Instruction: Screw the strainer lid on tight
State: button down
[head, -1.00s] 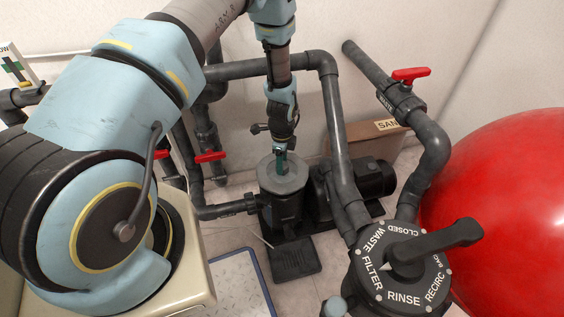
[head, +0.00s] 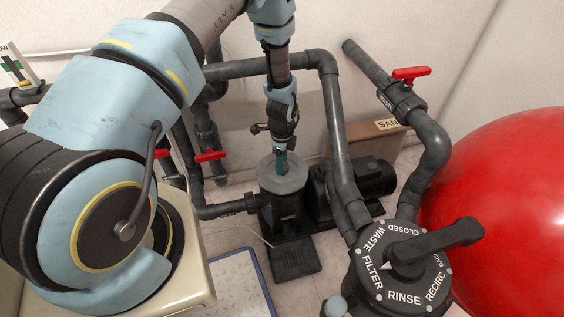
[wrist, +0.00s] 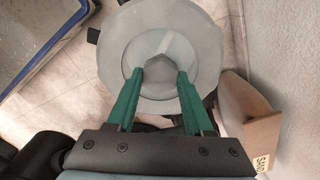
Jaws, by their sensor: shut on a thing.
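The strainer lid (head: 293,184) is a grey disc on top of the dark strainer housing (head: 284,212) of the pump. In the wrist view the lid (wrist: 117,50) fills the upper middle, with a translucent centre and a grey faceted knob (wrist: 160,68). My gripper (head: 282,163) reaches straight down over the lid. In the wrist view its two green fingers (wrist: 160,80) stand on either side of the knob and are shut on it. The lid's seating on the housing is too small to judge.
A black pump motor (head: 365,180) adjoins the housing on the right, with a grey vertical pipe (head: 337,130) close by. A multiport valve (head: 400,270) and red tank (head: 510,200) are at the right. A cardboard box marked SAND (head: 390,137) stands behind.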

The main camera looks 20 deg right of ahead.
jog(key=shift+f+b, duration=0.9)
jog(key=shift+f, duration=0.45)
jog(key=m, duration=0.5)
jog(key=shift+r+m+p, duration=0.1)
jog(key=shift+m+p, duration=0.2)
jog(key=m+p, duration=0.1)
jog(key=m, duration=0.4)
jog(key=shift+m, duration=0.4)
jog(key=m+p, duration=0.2)
jog(key=m, duration=0.3)
jog(key=shift+r+m, duration=0.1)
jog(key=shift+m, duration=0.3)
jog(key=m+p, duration=0.1)
jog(key=m, duration=0.4)
jog(key=shift+m, duration=0.4)
jog(key=shift+c, duration=1)
grip_release()
